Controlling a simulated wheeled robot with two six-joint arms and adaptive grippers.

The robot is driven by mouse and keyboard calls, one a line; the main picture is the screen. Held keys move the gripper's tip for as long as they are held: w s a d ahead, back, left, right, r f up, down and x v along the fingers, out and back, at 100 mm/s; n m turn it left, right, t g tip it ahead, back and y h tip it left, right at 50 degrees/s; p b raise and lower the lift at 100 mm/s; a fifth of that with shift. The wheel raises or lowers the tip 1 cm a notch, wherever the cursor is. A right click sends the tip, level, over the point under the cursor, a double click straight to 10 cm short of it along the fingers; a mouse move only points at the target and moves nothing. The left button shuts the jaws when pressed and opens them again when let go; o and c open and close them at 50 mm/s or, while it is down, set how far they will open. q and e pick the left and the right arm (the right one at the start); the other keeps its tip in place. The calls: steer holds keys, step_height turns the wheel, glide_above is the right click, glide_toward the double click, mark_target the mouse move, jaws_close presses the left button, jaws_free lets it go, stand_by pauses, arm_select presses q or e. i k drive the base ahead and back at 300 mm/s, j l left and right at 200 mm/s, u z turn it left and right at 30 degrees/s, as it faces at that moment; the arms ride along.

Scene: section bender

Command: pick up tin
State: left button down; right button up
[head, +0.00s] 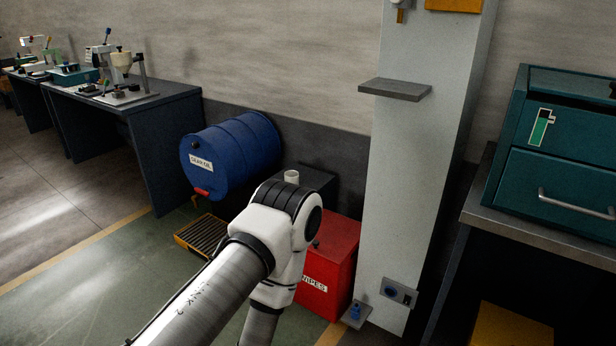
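A small pale cylinder (292,176), which looks like the tin, stands upright on top of a dark box-like stand (318,180) beside the blue drum. My arm rises from the bottom of the head view, and its white elbow joint is just in front of the stand, hiding part of it. The cylinder's top shows above the joint; its base may be partly hidden. Neither of my grippers is in view.
A blue drum (232,152) lies on its side above a yellow-edged drip tray (201,236). A red wipes bin (333,262) stands right of my arm, against a grey column (408,170). A bench (150,105) stands left. Floor at lower left is clear.

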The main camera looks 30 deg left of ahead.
mark_target(291, 176)
steer(key=z, duration=0.2)
steer(key=i+j+z, duration=0.1)
steer(key=j+z, duration=0.25)
steer(key=j, duration=0.2)
steer(key=j+z, duration=0.35)
steer(key=j, duration=0.2)
steer(key=j+z, duration=0.4)
steer(key=j, duration=1.5)
steer(key=j+z, duration=0.15)
steer(key=j, duration=1.15)
steer(key=k+j, duration=0.1)
steer(key=j, duration=1.2)
